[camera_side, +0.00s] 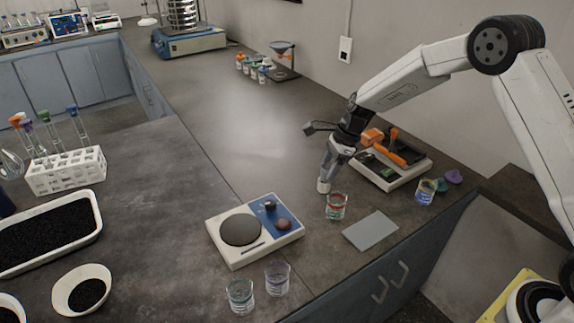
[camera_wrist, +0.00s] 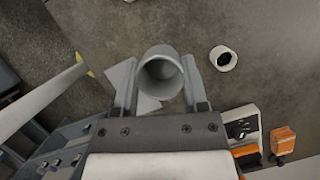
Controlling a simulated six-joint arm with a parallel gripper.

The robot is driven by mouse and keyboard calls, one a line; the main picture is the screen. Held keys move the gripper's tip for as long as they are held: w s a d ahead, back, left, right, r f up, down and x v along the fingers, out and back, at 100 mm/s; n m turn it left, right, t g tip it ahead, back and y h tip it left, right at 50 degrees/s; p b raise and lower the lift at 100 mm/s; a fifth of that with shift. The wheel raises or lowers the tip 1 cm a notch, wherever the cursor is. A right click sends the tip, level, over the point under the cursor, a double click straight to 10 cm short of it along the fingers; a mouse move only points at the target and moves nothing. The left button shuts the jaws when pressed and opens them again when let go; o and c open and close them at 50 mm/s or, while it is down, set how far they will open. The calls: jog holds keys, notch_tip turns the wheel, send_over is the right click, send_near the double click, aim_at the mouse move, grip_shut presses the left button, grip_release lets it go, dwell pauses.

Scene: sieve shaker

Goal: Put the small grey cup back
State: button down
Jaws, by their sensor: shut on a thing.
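The small grey cup (camera_wrist: 161,75) sits between the two fingers of my gripper (camera_wrist: 158,80) in the wrist view, its open mouth facing the camera. The fingers are shut on its sides. In the side view my gripper (camera_side: 338,155) is over the right part of the bench, in front of the device with orange parts. The cup is hard to separate from the fingers there.
A flat grey plate (camera_side: 370,231) lies near the bench's front edge, beside a red-marked beaker (camera_side: 336,207). A blue-marked beaker (camera_side: 425,191) stands right. A white-and-blue hotplate (camera_side: 255,230) and two clear beakers (camera_side: 258,288) are left.

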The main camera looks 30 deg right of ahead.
jog(key=m, duration=0.1)
jog(key=s+m+t, duration=0.1)
jog(key=a+m, duration=0.1)
jog(key=m, duration=0.1)
jog(key=shift+s+f+h, duration=0.15)
jog(key=shift+f+h, duration=0.2)
jog(key=shift+h, duration=0.05)
jog(key=shift+s+a+f+m+t+h, duration=0.1)
jog(key=shift+s+m+t+h, duration=0.25)
jog(key=shift+m, duration=0.6)
jog(key=shift+s+f+m+t+h, duration=0.15)
jog(key=shift+s+m, duration=0.3)
jog(key=shift+m, duration=0.55)
jog(key=shift+s+a+m+t+h, duration=0.1)
jog(key=shift+s+m+t+h, duration=0.25)
jog(key=shift+m, duration=0.6)
jog(key=shift+s, duration=0.1)
jog(key=w+f, duration=0.2)
jog(key=w, duration=0.2)
jog(key=w+f, duration=0.3)
jog(key=w, duration=0.1)
jog(key=w+f, duration=0.3)
jog(key=w, duration=0.1)
jog(key=shift+w+a, duration=0.1)
jog(key=shift+w, duration=0.1)
jog(key=shift+w+f, duration=0.65)
jog(key=shift+f, duration=0.15)
jog(key=shift+f, duration=0.1)
